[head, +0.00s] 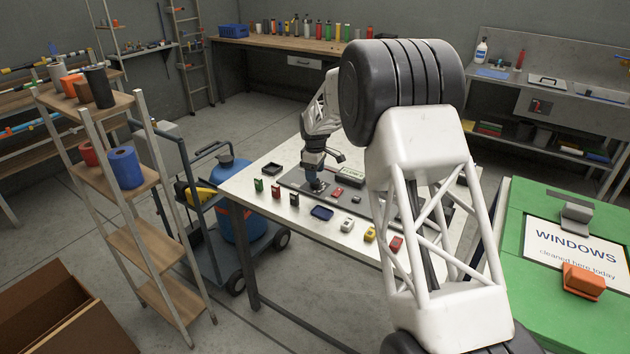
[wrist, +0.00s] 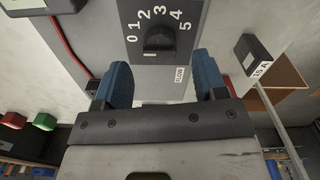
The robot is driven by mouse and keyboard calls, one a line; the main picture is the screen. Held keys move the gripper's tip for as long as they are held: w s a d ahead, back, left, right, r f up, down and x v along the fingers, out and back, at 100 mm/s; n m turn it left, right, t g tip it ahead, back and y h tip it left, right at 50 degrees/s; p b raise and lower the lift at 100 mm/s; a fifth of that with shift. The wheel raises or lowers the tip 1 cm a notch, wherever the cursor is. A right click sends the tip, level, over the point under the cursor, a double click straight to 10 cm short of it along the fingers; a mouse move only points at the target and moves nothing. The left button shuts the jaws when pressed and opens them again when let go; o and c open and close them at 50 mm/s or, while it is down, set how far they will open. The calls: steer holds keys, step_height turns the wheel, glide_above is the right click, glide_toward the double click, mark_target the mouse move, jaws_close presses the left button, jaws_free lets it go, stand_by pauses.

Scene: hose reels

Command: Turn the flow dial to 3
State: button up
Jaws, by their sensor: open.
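The flow dial (wrist: 158,38) is a dark knob on a black plate marked 0 to 5, at the top middle of the wrist view. In the head view my gripper (head: 315,186) is low over the grey panel on the table, and the dial cannot be made out.
In the wrist view a black block labelled 15 A (wrist: 255,58) stands right of the dial, and a red cable (wrist: 68,45) runs at left.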

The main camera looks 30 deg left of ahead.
steer(key=shift+f, duration=1.8)
steer(key=c, duration=0.9)
